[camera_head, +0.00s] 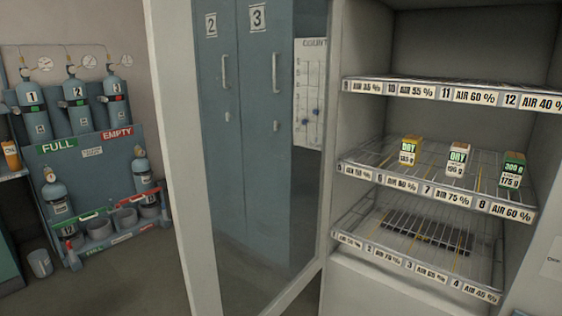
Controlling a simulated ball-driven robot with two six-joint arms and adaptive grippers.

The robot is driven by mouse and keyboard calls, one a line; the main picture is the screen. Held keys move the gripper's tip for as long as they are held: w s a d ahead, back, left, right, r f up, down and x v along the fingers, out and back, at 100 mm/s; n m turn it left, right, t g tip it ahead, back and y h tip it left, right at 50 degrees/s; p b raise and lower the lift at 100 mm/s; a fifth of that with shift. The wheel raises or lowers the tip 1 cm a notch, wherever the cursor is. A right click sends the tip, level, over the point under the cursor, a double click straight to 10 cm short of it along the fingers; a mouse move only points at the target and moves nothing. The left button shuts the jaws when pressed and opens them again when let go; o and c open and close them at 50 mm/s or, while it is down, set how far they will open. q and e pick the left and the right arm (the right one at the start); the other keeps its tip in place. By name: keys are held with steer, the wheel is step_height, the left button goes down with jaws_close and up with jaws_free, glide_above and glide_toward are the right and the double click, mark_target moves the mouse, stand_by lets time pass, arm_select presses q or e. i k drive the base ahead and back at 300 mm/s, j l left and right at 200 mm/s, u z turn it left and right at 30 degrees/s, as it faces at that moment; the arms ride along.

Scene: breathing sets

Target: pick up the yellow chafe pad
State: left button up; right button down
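I cannot make out a yellow chafe pad in this head view. The nearest yellow-topped thing is a small box marked DRY (409,151) on the middle wire shelf (400,180) of an open cabinet at the right. An orange-yellow item (11,155) stands at the far left edge, on a small ledge; it looks like a bottle or can. Neither of my grippers shows in the view.
Beside the yellow-topped box stand a white-and-tan box (457,160) and a green-topped box (512,170). The cabinet's glass door (265,150) stands open. A blue rack (95,165) holds several gas cylinders at the left; a grey bucket (40,263) is on the floor.

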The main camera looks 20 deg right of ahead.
mark_target(411, 146)
steer(key=i+j+z, duration=0.1)
steer(key=z, duration=0.7)
steer(key=i+j+z, duration=0.1)
steer(key=z, duration=0.3)
steer(key=j+z, duration=0.25)
steer(key=z, duration=0.15)
steer(key=j+z, duration=0.25)
steer(key=j, duration=0.45)
steer(key=j+z, duration=0.3)
steer(key=j, duration=0.45)
steer(key=j+z, duration=0.25)
steer(key=j, duration=0.45)
steer(key=k+j, duration=0.1)
steer(key=j, duration=0.3)
steer(key=k+j+z, duration=0.1)
steer(key=j, duration=0.3)
steer(key=z, duration=0.5)
